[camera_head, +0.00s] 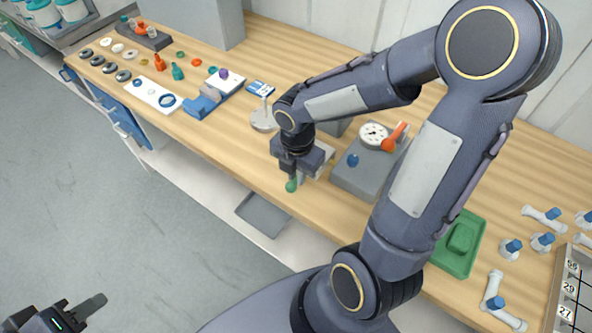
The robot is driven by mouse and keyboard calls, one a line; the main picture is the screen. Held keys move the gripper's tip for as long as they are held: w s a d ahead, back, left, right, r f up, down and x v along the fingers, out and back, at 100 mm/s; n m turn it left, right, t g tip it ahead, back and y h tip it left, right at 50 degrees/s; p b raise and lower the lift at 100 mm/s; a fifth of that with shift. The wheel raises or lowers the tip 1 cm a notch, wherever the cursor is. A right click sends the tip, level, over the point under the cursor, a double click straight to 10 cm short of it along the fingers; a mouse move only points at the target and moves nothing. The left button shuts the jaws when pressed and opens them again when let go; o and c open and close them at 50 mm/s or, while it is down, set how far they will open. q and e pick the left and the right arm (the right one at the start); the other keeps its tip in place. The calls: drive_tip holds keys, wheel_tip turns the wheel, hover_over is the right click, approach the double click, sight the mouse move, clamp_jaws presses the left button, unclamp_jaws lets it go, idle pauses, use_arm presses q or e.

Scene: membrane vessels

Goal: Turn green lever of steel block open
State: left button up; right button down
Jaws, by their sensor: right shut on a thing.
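The green lever (291,185) shows as a rounded green end just below my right gripper (292,177), near the front edge of the bench. My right gripper points down and is shut on the lever. A light metal part (321,160), likely the steel block, shows beside the gripper; the gripper and wrist hide most of it, so I cannot tell the lever's full angle. My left gripper (78,313) is at the bottom left over the floor, away from the bench. Its finger gap is not clear.
A grey box (350,178) with a round gauge (374,134), an orange lever (394,137) and a blue knob (352,160) stands right of the gripper. A green tray (474,247) and white fittings (494,290) lie further right. A round-based stand (263,118) is close on the left.

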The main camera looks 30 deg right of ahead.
drive_tip(key=c, duration=1.4)
unclamp_jaws()
drive_tip(key=shift+c, duration=0.2)
wheel_tip(320, 180, up, 8)
drive_tip(key=s+a+r+m+t+y, duration=0.1)
drive_tip(key=s+m, duration=0.4)
drive_tip(key=m, duration=0.7)
drive_tip(key=s+a+r+m+t+y, duration=0.2)
drive_tip(key=s+r+m+t, duration=0.1)
drive_tip(key=m, duration=0.9)
drive_tip(key=s+t, duration=0.1)
drive_tip(key=s, duration=0.1)
drive_tip(key=shift+s+a+r+t+y, duration=0.15)
drive_tip(key=shift+s+t+y, duration=0.15)
drive_tip(key=shift+s+y, duration=0.1)
